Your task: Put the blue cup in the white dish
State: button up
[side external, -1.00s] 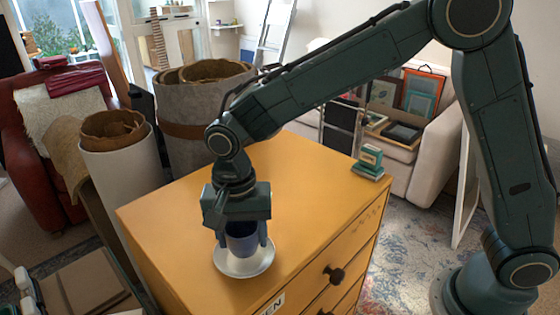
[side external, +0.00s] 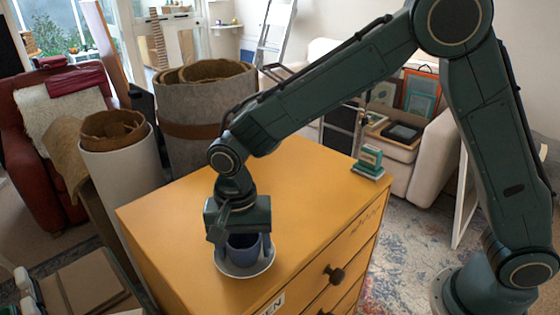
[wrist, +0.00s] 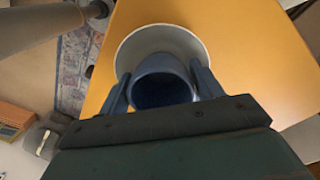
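The blue cup (side external: 243,252) is upright over the middle of the white dish (side external: 246,272), with its base at or very near the dish; I cannot tell whether it touches. My gripper (side external: 244,250) points down, with one finger on each side of the cup and seemingly against its walls. In the wrist view, the cup (wrist: 161,88) sits between the two fingers (wrist: 160,80). The pale rim of the dish (wrist: 165,35) shows around the cup's far side. The cup's lower part is partly hidden.
The dish stands on a yellow-orange drawer cabinet (side external: 310,200), near its front edge. A small green and white stamp-like object (side external: 369,163) stands at the cabinet's right back. Rolled materials in tall bins (side external: 205,120) stand behind it. The cabinet top's middle is clear.

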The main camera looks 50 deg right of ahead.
jog(key=shift+r, duration=0.1)
notch_tip(320, 180, up, 12)
dwell(0.7)
jog(key=shift+r, duration=0.1)
dwell(0.4)
jog(key=s+d+r+n+t, duration=0.1)
jog(key=s+d+r+n, duration=0.2)
jog(key=d, duration=0.4)
jog(key=s+d+r+n+t, duration=0.1)
jog(key=s+d+r+t, duration=0.1)
jog(key=s+d+r, duration=0.3)
jog(key=s+d+f+n+t, duration=0.2)
jog(key=s+d+f+n, duration=0.1)
jog(key=s+d, duration=0.7)
jog(key=shift+s+d+n+t, duration=0.2)
jog(key=shift+s+n+t, duration=0.2)
jog(key=shift+s+n, duration=0.65)
